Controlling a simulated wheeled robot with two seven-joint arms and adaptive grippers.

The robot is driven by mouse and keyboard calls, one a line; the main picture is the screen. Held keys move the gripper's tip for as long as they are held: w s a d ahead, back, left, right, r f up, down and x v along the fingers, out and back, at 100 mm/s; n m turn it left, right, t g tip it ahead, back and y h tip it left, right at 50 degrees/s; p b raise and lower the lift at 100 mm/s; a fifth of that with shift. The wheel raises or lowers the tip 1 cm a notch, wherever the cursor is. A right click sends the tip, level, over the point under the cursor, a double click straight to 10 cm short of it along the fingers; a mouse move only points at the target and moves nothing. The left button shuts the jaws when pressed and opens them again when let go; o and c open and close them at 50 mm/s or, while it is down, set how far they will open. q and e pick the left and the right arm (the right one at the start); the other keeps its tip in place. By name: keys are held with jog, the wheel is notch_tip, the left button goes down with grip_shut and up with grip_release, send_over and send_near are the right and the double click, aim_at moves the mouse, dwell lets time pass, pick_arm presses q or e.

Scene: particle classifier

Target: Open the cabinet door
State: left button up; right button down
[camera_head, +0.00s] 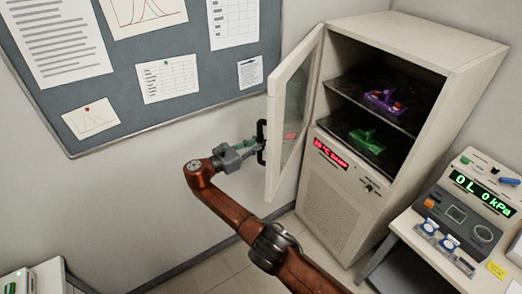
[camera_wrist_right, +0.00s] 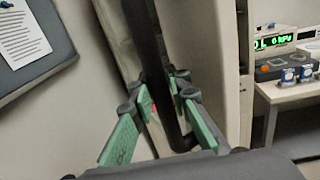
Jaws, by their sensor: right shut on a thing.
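The beige cabinet (camera_head: 343,200) stands at the right of the head view. Its glass door (camera_head: 291,115) is swung wide open to the left, so the inside shelves show. A black bar handle (camera_head: 261,142) sits on the door's outer side, near its free edge. My right gripper (camera_head: 254,147) is at the handle, with its green fingers shut around it. In the right wrist view the black handle (camera_wrist_right: 150,70) runs between the green fingers. My left gripper is not in view.
Purple (camera_head: 384,101) and green (camera_head: 367,140) racks sit on the cabinet shelves. A table (camera_head: 418,245) with a display device (camera_head: 470,212) stands right of the cabinet. A pinboard (camera_head: 150,60) hangs on the wall left of the door. Some floor in front is clear.

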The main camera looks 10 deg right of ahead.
jog(key=shift+w+a+b, duration=0.3)
jog(key=shift+w+a, duration=0.15)
jog(key=shift+a, duration=0.05)
jog(key=c, duration=1.9)
grip_release()
jog(key=shift+v, duration=3.8)
jog(key=shift+d, duration=0.1)
